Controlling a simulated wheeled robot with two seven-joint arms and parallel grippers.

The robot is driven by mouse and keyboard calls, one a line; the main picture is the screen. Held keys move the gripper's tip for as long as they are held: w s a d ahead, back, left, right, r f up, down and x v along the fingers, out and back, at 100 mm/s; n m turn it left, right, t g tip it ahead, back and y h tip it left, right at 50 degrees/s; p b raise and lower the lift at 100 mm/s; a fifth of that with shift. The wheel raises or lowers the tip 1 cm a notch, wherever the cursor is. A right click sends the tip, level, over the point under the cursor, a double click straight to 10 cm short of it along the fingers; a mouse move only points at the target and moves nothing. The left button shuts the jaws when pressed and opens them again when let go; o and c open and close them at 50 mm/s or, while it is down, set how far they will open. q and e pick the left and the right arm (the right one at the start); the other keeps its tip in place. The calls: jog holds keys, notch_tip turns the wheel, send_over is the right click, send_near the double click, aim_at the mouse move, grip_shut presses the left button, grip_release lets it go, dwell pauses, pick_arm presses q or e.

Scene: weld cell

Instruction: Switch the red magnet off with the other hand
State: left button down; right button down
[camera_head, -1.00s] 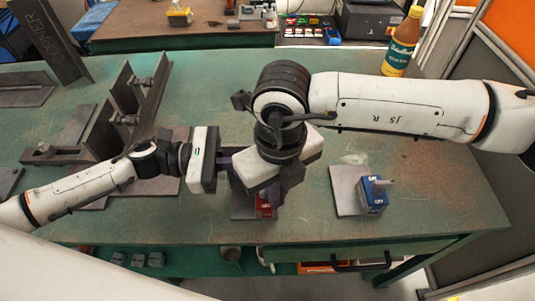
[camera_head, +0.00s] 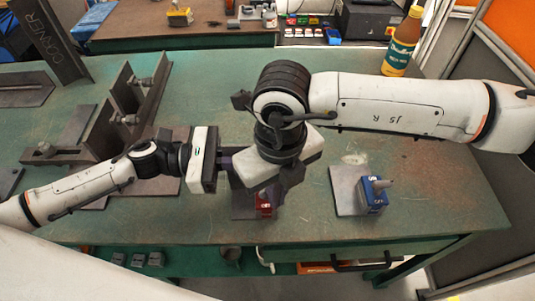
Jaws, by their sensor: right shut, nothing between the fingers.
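The red magnet (camera_head: 264,205) is a small red block on a dark steel plate (camera_head: 241,212) near the front middle of the green table. My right gripper (camera_head: 272,194) comes down from above, shut with nothing between its fingers, and covers the magnet's top and far side. Whether it touches the magnet I cannot tell. My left gripper (camera_head: 226,168) reaches in from the left, just behind and left of the right one. Its fingertips are hidden behind the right gripper, so its opening does not show. The magnet's switch is hidden too.
A blue magnet (camera_head: 372,194) with a grey knob stands on another steel plate (camera_head: 345,192) to the right. Dark angle brackets with clamps (camera_head: 125,118) stand at the left. The table's right front is clear.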

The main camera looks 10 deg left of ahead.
jog(key=shift+s+a, duration=0.65)
jog(key=shift+a, duration=0.2)
dwell(2.1)
jog(key=shift+w+a, duration=0.1)
jog(key=shift+a, duration=0.9)
dwell(2.2)
jog(key=shift+d, duration=0.1)
jog(key=shift+s+d+r, duration=0.1)
jog(key=shift+s, duration=0.25)
notch_tip(320, 180, up, 7)
dwell(0.7)
